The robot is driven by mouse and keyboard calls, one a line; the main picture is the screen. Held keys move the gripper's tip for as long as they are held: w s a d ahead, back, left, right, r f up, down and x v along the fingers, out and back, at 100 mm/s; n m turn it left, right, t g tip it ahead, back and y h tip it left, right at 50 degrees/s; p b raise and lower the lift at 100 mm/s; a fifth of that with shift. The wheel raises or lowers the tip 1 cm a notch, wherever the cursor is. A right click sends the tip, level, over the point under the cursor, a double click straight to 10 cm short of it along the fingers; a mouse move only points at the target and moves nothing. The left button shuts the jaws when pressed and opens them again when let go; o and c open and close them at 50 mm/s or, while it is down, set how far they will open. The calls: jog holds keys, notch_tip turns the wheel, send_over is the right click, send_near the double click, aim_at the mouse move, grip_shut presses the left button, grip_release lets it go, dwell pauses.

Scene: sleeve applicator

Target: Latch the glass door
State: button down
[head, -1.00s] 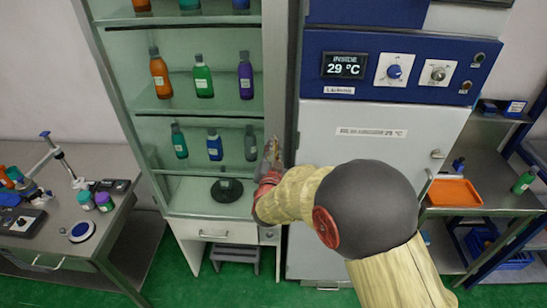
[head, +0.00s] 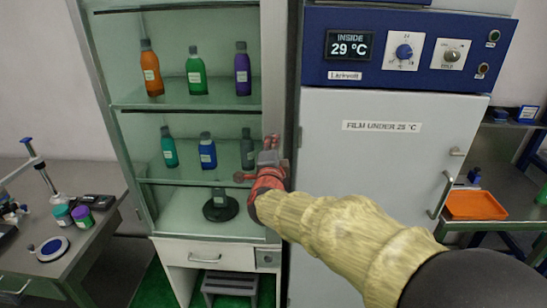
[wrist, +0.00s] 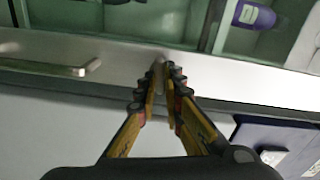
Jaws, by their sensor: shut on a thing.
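The glass door (head: 215,120) fronts a tall cabinet of shelves at the left centre of the head view. It looks flush with the cabinet front. Its pale metal frame (wrist: 235,75) crosses the wrist view, with a bar handle (wrist: 75,68) on it to the left. My gripper (head: 270,158) is at the right frame of the door, level with the lower bottles. In the wrist view my gripper (wrist: 163,80) has its fingers close together on a small grey latch (wrist: 158,65) at the frame. The fingers hide most of the latch, so its angle cannot be told.
Bottles, among them an orange one (head: 151,68), stand on shelves behind the glass. A white warming cabinet (head: 390,165) with a blue control panel stands close on the right. A steel bench (head: 95,235) is at the left, a step stool (head: 230,285) below.

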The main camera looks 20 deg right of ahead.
jog(key=shift+f+m+b, duration=0.15)
jog(key=shift+m+b, duration=0.95)
jog(key=shift+b, duration=0.3)
jog(key=c, duration=1.9)
grip_release()
jog(key=v, duration=1.2)
